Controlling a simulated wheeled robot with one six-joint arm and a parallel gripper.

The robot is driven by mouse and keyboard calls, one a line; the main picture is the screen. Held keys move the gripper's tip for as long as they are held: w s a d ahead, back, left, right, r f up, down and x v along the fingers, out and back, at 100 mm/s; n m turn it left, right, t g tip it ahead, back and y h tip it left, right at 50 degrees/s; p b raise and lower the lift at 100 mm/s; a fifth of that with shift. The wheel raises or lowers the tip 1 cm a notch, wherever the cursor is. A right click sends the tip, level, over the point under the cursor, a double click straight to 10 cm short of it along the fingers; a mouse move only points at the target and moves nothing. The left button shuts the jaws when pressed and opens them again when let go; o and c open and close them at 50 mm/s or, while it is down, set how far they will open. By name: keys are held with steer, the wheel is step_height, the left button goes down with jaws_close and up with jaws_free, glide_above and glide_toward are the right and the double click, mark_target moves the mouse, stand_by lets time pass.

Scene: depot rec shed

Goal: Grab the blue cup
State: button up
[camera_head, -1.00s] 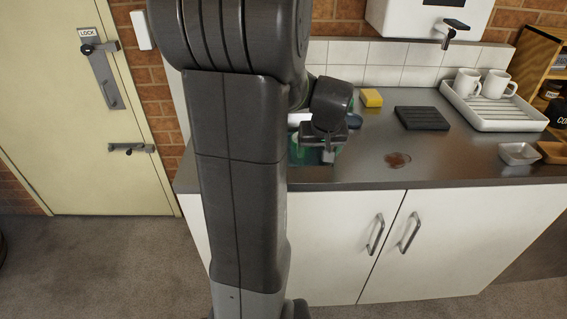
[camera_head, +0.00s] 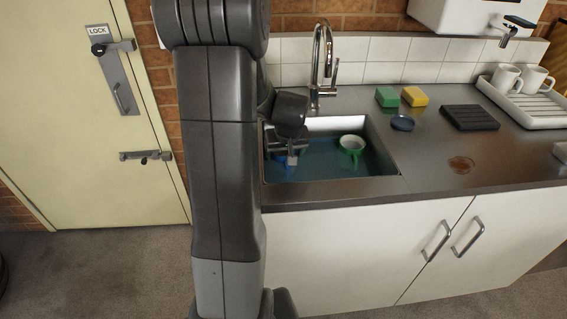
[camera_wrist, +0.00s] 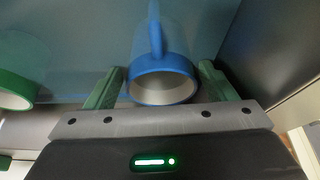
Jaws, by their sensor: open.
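The blue cup shows clearly in the wrist view (camera_wrist: 163,84), between the two green fingers of my gripper (camera_wrist: 161,75). Its round opening faces the camera and its handle points to the top of the picture. The fingers are open, one on each side of the cup; I cannot tell whether they touch it. In the head view my gripper (camera_head: 292,158) is down in the sink at its left side, and only a bit of the blue cup (camera_head: 283,161) shows behind it.
A green cup (camera_head: 352,146) stands in the sink (camera_head: 385,166) to the right. The tap (camera_head: 322,62) rises behind.

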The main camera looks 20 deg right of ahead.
steer(key=x, duration=0.5)
steer(key=shift+r, duration=0.1)
steer(key=c, duration=0.9)
steer(key=shift+o, duration=0.2)
steer(key=shift+r, duration=0.1)
